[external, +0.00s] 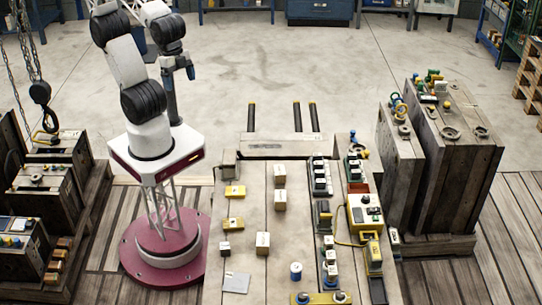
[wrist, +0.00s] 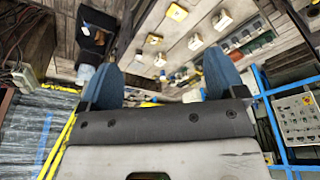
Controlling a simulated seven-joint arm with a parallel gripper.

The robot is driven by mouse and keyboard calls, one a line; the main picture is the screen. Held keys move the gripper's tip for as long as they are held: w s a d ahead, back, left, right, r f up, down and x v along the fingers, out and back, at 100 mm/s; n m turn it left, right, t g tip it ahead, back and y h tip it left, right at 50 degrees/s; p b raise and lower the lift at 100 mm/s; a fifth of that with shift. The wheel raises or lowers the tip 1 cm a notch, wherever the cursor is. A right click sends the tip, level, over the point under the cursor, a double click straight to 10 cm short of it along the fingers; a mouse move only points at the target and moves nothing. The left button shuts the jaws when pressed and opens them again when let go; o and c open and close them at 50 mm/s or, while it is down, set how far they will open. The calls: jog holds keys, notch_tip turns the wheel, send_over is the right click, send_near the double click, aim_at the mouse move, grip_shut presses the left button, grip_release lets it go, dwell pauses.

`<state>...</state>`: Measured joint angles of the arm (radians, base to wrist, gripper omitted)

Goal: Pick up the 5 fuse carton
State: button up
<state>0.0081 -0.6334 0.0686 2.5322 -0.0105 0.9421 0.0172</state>
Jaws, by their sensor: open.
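Several small cartons stand apart on the pale bench top in the external view. Two are yellow, an upper yellow carton (external: 235,191) and a lower yellow carton (external: 233,223). The others are whitish-tan: a back carton (external: 280,170), a middle carton (external: 280,199), a front carton (external: 263,242) and a small left carton (external: 225,248). Their print is too small to read, so I cannot tell which is the 5 fuse carton. My gripper (external: 190,73) is raised well behind and left of the bench, away from all cartons. In the wrist view its blue fingers (wrist: 163,80) are apart with nothing held.
A blue-topped spool (external: 296,271) and a flat grey sheet (external: 236,283) lie at the bench front. Switch rows (external: 320,176) and a yellow control box (external: 364,213) line its right side. Tall wooden moulds (external: 455,165) stand right. A chain hook (external: 40,92) hangs left.

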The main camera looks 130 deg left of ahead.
jog(key=shift+o, duration=0.4)
dwell(0.3)
jog(key=m+t+y, duration=0.4)
jog(key=m+y, duration=0.7)
jog(key=m, duration=0.9)
send_over(276, 195)
jog(key=s, duration=0.8)
notch_tip(276, 195, down, 23)
jog(key=w+d+f+m+t, duration=0.1)
jog(key=f+m, duration=0.1)
jog(key=f, duration=0.1)
jog(key=w+f+m+t+h, duration=0.1)
jog(key=w+f+m, duration=0.1)
jog(key=f, duration=0.1)
jog(key=w+d+f+m+t, duration=0.1)
jog(key=f+m, duration=0.1)
jog(key=f, duration=0.1)
jog(key=shift+w+d+f+m, duration=0.2)
jog(key=shift+d+m, duration=0.1)
jog(key=shift+m, duration=0.1)
jog(key=shift+d+f+m+t+h, duration=0.2)
jog(key=shift+f+m+t+h, duration=0.1)
jog(key=shift+f, duration=0.2)
